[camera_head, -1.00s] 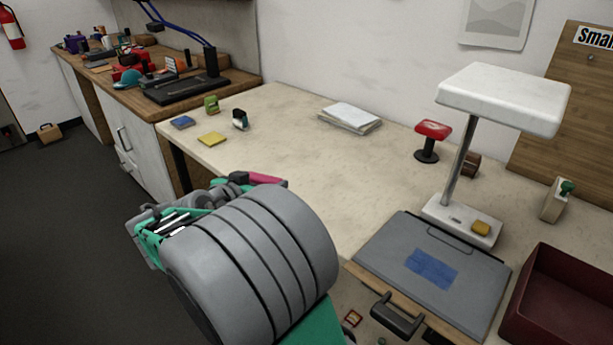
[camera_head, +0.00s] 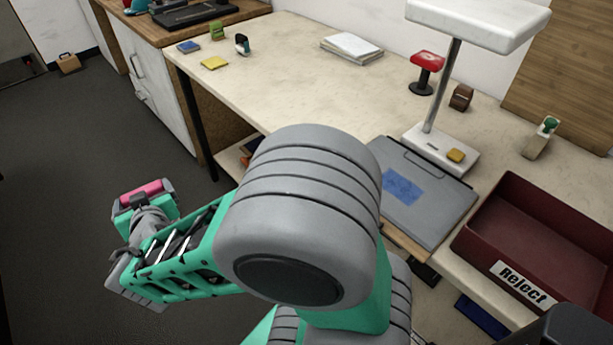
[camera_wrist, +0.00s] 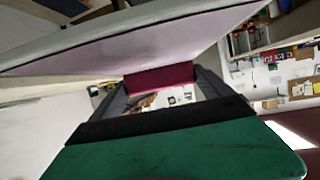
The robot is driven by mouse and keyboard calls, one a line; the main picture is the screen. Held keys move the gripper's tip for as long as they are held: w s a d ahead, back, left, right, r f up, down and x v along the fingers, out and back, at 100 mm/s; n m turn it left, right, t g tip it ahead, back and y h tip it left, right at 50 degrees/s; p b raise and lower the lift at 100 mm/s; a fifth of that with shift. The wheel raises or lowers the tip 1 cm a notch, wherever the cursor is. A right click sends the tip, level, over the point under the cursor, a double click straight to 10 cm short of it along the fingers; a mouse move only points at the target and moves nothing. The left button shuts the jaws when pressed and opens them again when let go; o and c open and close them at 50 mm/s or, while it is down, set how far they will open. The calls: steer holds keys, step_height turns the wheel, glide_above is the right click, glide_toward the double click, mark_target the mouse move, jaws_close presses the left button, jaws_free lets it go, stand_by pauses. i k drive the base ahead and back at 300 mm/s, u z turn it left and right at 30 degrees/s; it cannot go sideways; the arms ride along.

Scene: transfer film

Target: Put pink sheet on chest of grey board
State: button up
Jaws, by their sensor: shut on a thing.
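My gripper (camera_head: 140,202) is over the floor at the lower left, clear of the table. It is shut on a pink piece (camera_head: 146,188). In the wrist view the pink piece (camera_wrist: 160,77) sits between the fingers; I cannot tell how thin it is. The grey board (camera_head: 440,200) lies flat on the table near its front edge, with a clip-like outline at its back edge. A blue rectangle (camera_head: 402,187) lies on it, left of its middle. My arm covers the board's left side. My gripper is well left of the board and apart from it.
A dark red reject tray (camera_head: 497,212) stands right of the board. A white stand (camera_head: 440,150) with a raised top rises behind it, bearing a yellow block (camera_head: 456,156). A red-topped stamp (camera_head: 426,65) and papers (camera_head: 351,47) are farther back. The table's left middle is clear.

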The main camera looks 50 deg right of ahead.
mark_target(400, 186)
steer(key=k, duration=0.65)
steer(key=u, duration=0.3)
steer(key=i, duration=1.15)
steer(key=z, duration=0.9)
steer(key=i, duration=0.8)
steer(key=z, duration=1.2)
steer(key=i, duration=0.2)
steer(key=z, duration=0.1)
